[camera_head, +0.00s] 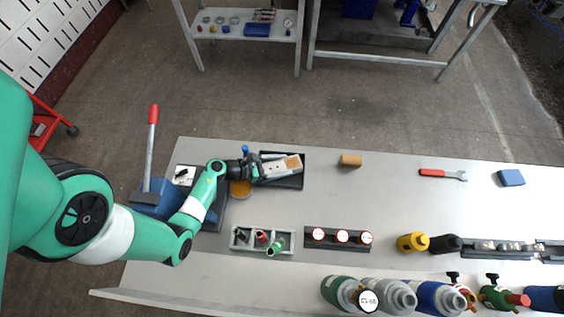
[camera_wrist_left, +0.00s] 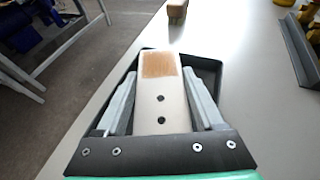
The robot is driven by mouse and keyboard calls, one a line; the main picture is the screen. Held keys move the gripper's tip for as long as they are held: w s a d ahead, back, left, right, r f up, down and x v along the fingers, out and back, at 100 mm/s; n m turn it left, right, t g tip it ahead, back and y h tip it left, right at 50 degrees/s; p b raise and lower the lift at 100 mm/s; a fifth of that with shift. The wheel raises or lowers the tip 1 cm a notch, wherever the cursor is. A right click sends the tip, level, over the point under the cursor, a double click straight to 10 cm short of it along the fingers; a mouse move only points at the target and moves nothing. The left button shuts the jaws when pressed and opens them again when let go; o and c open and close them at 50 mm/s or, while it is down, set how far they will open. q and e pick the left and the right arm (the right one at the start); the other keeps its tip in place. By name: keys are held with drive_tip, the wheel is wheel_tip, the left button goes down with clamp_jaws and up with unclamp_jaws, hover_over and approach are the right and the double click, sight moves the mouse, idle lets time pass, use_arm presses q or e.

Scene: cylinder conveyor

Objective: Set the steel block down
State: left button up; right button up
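The steel block (camera_wrist_left: 160,97) shows as a long pale bar with two dark holes and a brown patch at its far end. It lies over the black tray (camera_wrist_left: 207,68); the head view shows the block (camera_head: 280,168) and tray (camera_head: 296,183) at the back left of the table. My left gripper (camera_head: 277,166) is low over it. In the left wrist view its two grey fingers (camera_wrist_left: 160,74) stand either side of the block, with narrow dark gaps. Whether the block's underside touches the tray is hidden. My right gripper is out of view.
A grey divided bin (camera_head: 235,246) and a rack with red-ringed gauges (camera_head: 342,251) lie in front. A blue press (camera_head: 158,198) with a red-handled lever is at left.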

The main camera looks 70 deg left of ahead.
sight(265, 170)
use_arm(q)
drive_tip(key=o, duration=0.5)
drive_tip(key=shift+c, duration=0.2)
drive_tip(key=shift+s+r+p, duration=0.25)
drive_tip(key=shift+p, duration=0.05)
drive_tip(key=p+v, duration=0.1)
drive_tip(key=v, duration=0.4)
drive_tip(key=shift+s+r+p, duration=0.15)
drive_tip(key=shift+s+p, duration=0.15)
drive_tip(key=shift+s, duration=0.1)
drive_tip(key=shift+s+r, duration=0.2)
drive_tip(key=shift+s, duration=0.35)
